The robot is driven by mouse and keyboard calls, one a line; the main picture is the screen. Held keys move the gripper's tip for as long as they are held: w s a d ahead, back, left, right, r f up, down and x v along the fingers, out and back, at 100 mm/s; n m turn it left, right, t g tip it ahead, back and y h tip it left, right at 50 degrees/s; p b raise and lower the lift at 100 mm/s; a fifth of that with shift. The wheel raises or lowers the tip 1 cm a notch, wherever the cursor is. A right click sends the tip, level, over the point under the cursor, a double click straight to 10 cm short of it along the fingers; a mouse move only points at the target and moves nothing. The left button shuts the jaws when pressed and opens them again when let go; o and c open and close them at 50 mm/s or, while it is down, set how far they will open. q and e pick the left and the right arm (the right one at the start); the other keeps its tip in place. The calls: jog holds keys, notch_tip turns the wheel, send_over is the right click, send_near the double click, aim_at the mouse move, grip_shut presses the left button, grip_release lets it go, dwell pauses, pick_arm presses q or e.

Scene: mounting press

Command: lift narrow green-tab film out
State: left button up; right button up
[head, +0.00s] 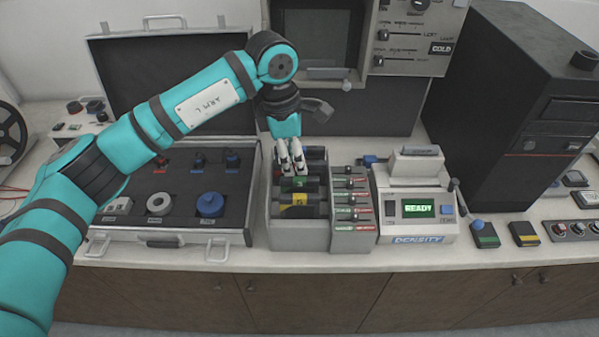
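The grey film rack (300,238) stands on the counter with dark film holders in its slots. A green tab (300,182) marks one holder in the middle of the rack, and a yellow tab (299,199) marks one nearer the front. My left gripper (292,172) points down over the rack, its pale fingertips close behind the green tab. The fingertips hide part of the holder there, and I cannot tell whether they are touching or gripping it. My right gripper is not in view.
A switch panel (352,205) stands right beside the rack. The density unit (418,225) reads READY. An open foam-lined case (130,222) lies to the left. Green (485,236) and yellow (524,234) blocks sit at the right. The counter's front edge is close to the rack.

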aim_at(299, 178)
pick_arm(q)
jog(key=f, duration=0.1)
jog(key=f+p, duration=0.1)
jog(key=f, duration=0.1)
jog(key=shift+s+d, duration=0.15)
jog(key=shift+d, duration=0.15)
notch_tip(299, 178, down, 2)
jog(key=shift+d+f, duration=0.15)
jog(key=shift+f+p, duration=0.3)
jog(key=shift+f, duration=0.05)
jog(key=shift+d+f, duration=0.1)
jog(key=shift+f, duration=0.2)
grip_shut()
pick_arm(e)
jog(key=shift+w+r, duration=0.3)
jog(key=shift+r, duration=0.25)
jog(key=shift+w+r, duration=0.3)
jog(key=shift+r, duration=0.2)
